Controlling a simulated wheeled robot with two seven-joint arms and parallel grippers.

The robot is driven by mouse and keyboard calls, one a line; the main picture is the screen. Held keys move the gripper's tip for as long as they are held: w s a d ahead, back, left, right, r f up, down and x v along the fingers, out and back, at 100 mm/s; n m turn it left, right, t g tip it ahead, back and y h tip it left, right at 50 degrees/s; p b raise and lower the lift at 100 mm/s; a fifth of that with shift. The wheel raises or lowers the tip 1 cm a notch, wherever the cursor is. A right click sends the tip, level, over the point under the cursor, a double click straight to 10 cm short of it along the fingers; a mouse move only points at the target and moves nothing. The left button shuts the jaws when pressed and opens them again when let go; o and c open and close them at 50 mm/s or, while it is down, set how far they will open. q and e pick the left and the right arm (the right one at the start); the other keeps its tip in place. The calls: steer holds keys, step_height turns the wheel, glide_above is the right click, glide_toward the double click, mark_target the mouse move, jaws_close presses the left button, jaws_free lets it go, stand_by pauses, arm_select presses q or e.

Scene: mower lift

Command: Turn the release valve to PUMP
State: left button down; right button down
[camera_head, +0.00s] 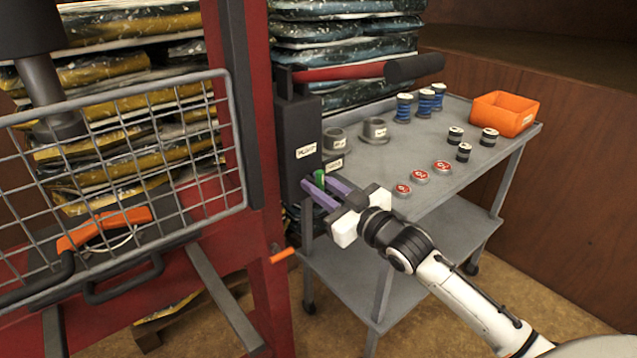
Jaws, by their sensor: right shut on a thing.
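A black pump block (296,140) is fixed to the red frame and carries two small white labels. The upper label (306,150) seems to read PUMP; the lower label (334,165) is too small to read surely. My right gripper (322,188) reaches in from the lower right, with its purple fingers closed around the green release valve (319,176) low on the block. The fingers hide much of the valve, so I cannot tell which label it points to. My left gripper is not in view.
A red lever with a black grip (413,69) extends right above the block. A grey cart (385,155) holds spools, red-topped discs, small cans and an orange bin (504,113). A wire guard (130,150) stands at left. Stacked bags (340,45) lie behind.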

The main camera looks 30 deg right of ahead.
stand_by(0.3)
steer(key=c, duration=1.8)
jaws_free()
steer(key=s, duration=1)
steer(key=shift+s+d, duration=0.15)
steer(key=shift+d, duration=0.25)
